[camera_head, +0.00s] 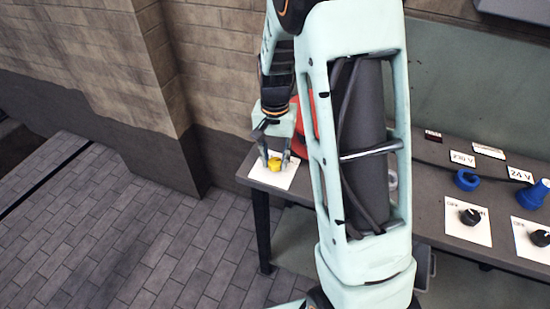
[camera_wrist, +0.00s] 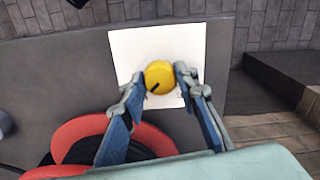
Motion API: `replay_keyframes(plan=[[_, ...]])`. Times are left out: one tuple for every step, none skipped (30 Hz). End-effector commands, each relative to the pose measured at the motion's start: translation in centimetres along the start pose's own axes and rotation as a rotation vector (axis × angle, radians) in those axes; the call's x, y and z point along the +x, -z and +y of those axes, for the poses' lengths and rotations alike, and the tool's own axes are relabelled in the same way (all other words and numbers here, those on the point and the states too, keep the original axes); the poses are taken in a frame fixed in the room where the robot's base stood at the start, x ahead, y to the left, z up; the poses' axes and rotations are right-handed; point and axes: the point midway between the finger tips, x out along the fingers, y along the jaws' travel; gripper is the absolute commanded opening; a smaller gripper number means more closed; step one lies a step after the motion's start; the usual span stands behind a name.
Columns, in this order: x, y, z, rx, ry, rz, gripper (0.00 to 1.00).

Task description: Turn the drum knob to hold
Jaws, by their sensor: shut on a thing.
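A yellow knob (camera_wrist: 159,76) with a dark pointer mark sits on a white square plate (camera_wrist: 125,50). In the wrist view the mark points to the lower left. In the head view the yellow knob (camera_head: 275,164) is at the left end of the bench, on its white plate (camera_head: 263,176). My gripper (camera_wrist: 160,82) reaches over the plate, with one finger on each side of the knob, and is shut on it. In the head view my gripper (camera_head: 276,160) points down at the knob. Any lettering on the plate is too small or hidden to read.
A red round thing (camera_wrist: 75,133) with a dark middle stands close beside my gripper. The grey bench (camera_head: 437,225) also carries black knobs (camera_head: 470,216) on white plates, blue sockets (camera_head: 467,180) and voltage labels (camera_head: 462,158). My arm hides the bench's middle. A brick wall stands behind.

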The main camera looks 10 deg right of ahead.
Motion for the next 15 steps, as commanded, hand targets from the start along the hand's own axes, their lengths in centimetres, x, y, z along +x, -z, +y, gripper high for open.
replay_keyframes(plan=[[-0.05,0.05,-0.02,0.004,0.001,0.001,0.04],[-0.05,0.05,-0.02,0.004,0.001,0.001,0.04],[-0.05,0.05,-0.02,0.004,0.001,0.001,0.04],[-0.05,0.05,-0.02,0.004,0.001,0.001,0.04],[-0.05,0.05,-0.02,0.004,0.001,0.001,0.04],[-0.05,0.05,-0.02,0.004,0.001,0.001,0.04],[-0.05,0.05,-0.02,0.004,0.001,0.001,0.04],[-0.05,0.05,-0.03,0.004,0.002,0.001,0.04],[-0.05,0.05,-0.02,0.004,0.002,0.001,0.04],[-0.05,0.05,-0.03,0.004,0.002,0.001,0.3],[-0.05,0.05,-0.03,0.004,0.002,0.001,0.34],[-0.05,0.05,-0.02,0.004,0.002,0.001,0.38],[-0.05,0.05,-0.02,0.003,0.001,0.001,0.41],[-0.04,0.05,-0.02,0.003,0.001,0.001,0.45],[-0.04,0.04,-0.02,0.003,0.001,0.001,0.46]])
